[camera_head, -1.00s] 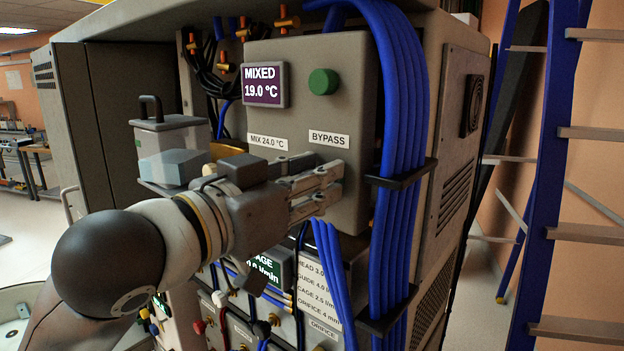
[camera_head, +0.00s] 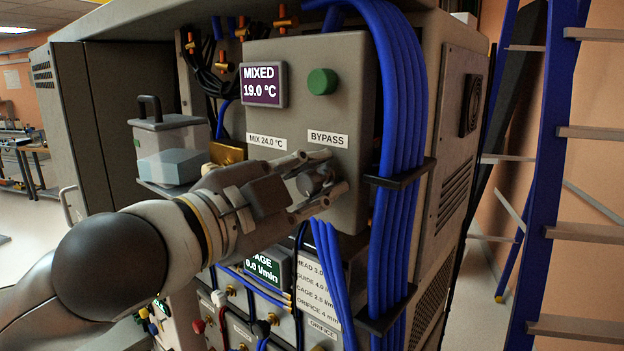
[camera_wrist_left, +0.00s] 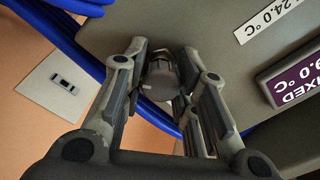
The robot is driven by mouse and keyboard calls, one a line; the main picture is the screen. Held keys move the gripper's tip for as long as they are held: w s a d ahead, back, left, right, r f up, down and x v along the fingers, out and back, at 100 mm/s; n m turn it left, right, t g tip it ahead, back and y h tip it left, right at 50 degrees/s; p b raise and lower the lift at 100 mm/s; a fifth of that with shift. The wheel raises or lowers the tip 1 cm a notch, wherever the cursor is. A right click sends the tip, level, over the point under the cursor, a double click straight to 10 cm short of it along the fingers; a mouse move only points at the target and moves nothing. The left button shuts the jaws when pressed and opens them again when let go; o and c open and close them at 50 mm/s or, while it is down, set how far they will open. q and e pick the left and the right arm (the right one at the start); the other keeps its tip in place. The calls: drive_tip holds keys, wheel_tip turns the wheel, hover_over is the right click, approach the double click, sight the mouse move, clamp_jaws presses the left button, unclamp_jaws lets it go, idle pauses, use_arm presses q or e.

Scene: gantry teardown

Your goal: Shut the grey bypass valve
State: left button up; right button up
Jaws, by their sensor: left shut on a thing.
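The grey bypass valve knob (camera_head: 318,182) sits on the front of the beige panel, below the BYPASS label (camera_head: 328,138). My left gripper (camera_head: 335,174) has its fingers on either side of the knob and is shut on it. In the left wrist view the round grey knob (camera_wrist_left: 160,80) sits between the two fingers. The knob's exact angle is hard to read because the fingers partly cover it. The display (camera_head: 264,84) reads MIXED 19.0 °C. My right gripper is not in view.
A bundle of blue hoses (camera_head: 404,150) runs down the panel's right side, close to the fingertips. A green button (camera_head: 322,81) is above the label. More blue hoses (camera_head: 331,275) hang below. A blue ladder (camera_head: 546,170) stands at right.

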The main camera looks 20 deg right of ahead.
use_arm(q)
drive_tip(key=m, duration=0.4)
drive_tip(key=shift+f+m+p, duration=0.1)
drive_tip(key=shift+m+p, duration=0.2)
drive_tip(key=shift+m, duration=1.2)
drive_tip(key=o, duration=1)
drive_tip(key=shift+o, duration=0.2)
drive_tip(key=v, duration=1.2)
drive_tip(key=shift+s, duration=0.1)
